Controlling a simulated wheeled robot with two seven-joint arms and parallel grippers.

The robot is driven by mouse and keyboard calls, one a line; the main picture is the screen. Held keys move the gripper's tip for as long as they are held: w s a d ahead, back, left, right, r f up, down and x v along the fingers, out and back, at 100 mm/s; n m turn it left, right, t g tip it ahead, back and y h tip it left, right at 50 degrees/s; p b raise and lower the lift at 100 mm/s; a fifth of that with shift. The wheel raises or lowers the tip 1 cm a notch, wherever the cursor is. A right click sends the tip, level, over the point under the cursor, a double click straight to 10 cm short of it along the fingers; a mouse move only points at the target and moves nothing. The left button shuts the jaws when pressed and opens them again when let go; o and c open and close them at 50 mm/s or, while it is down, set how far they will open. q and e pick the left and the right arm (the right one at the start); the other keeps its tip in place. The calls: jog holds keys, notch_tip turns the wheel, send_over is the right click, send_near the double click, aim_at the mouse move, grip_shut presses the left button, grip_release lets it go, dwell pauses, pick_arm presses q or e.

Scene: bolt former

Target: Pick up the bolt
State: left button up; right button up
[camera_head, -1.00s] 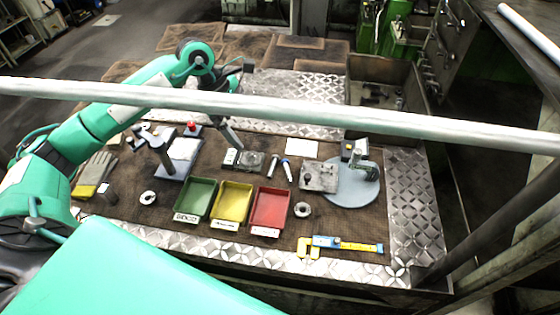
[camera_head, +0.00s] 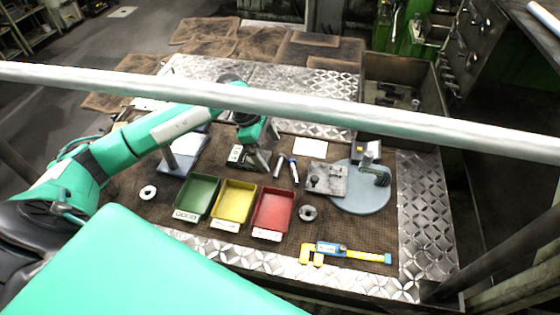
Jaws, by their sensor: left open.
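Two slim bolt-like pieces lie side by side on the brown mat. One silvery piece (camera_head: 279,167) is nearest my gripper, and a second piece (camera_head: 293,170) lies just to its right. They are too small to tell in detail. My left gripper (camera_head: 261,163) comes in from the left and points down just left of the silvery piece. Its jaws are open, and nothing shows held between them. I cannot tell its exact height above the mat. It hides part of the dark square fixture there. My right gripper is not in view.
Green (camera_head: 198,196), yellow (camera_head: 233,202) and red (camera_head: 272,209) trays stand in front. A metal plate (camera_head: 327,180) and round grey disc (camera_head: 362,190) are to the right. A caliper-like tool (camera_head: 350,253) lies at the front. A pale rail (camera_head: 330,113) crosses the view.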

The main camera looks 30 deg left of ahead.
aim_at(278, 165)
pick_arm(q)
jog(key=shift+d+f+p, duration=0.2)
jog(key=shift+f+p, duration=0.15)
jog(key=p+x, duration=0.2)
jog(key=x, duration=0.2)
jog(key=shift+w+a+p, duration=0.1)
jog(key=shift+a+p, duration=0.05)
jog(key=shift+p, duration=0.2)
jog(key=shift+f, duration=0.4)
jog(key=c, duration=1.1)
